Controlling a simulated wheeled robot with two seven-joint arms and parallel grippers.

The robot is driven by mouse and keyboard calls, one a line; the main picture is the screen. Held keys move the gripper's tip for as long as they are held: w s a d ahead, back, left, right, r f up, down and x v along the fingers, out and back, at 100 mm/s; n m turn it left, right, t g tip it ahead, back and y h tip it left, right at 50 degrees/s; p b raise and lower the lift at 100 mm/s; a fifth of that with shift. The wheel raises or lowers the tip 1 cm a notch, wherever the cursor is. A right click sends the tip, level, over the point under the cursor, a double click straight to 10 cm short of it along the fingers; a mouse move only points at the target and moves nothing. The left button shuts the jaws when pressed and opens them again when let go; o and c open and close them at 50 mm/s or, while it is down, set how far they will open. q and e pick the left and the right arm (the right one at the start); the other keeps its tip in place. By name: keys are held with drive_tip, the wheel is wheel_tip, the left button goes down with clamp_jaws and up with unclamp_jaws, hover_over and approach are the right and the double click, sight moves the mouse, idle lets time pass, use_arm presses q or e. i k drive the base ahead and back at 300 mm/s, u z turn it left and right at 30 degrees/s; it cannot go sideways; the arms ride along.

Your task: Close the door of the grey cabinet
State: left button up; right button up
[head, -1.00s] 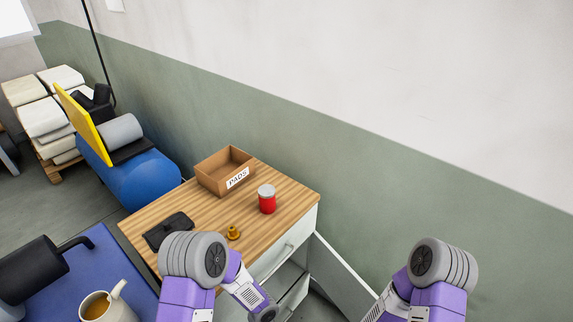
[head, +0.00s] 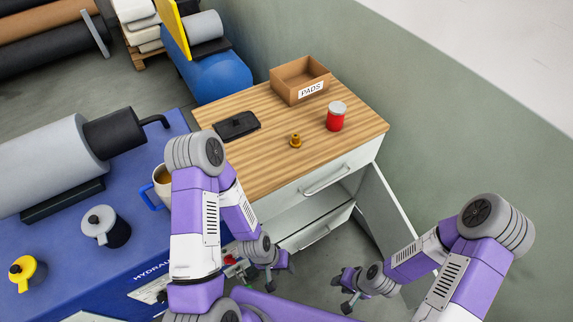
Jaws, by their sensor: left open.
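The grey cabinet (head: 335,172) stands in the middle under a wooden top. Its door (head: 386,207) is a pale panel, swung wide open from the cabinet's right edge towards the wall. My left gripper (head: 284,266) is open and empty, low in front of the cabinet's lower left part. My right gripper (head: 341,292) looks open and empty, in front of the opening and left of the door's lower end, apart from it. My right forearm covers the door's lower end.
On the wooden top (head: 265,175) are a PADS box (head: 312,91), a red can (head: 335,121), a brass fitting (head: 295,141) and a black case (head: 237,125). A blue bench (head: 75,250) with a mug stands at left. The wall lies behind the door.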

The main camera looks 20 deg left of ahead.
sight(392, 231)
drive_tip(key=u, duration=0.7)
drive_tip(key=k, duration=1.6)
drive_tip(key=z, duration=0.1)
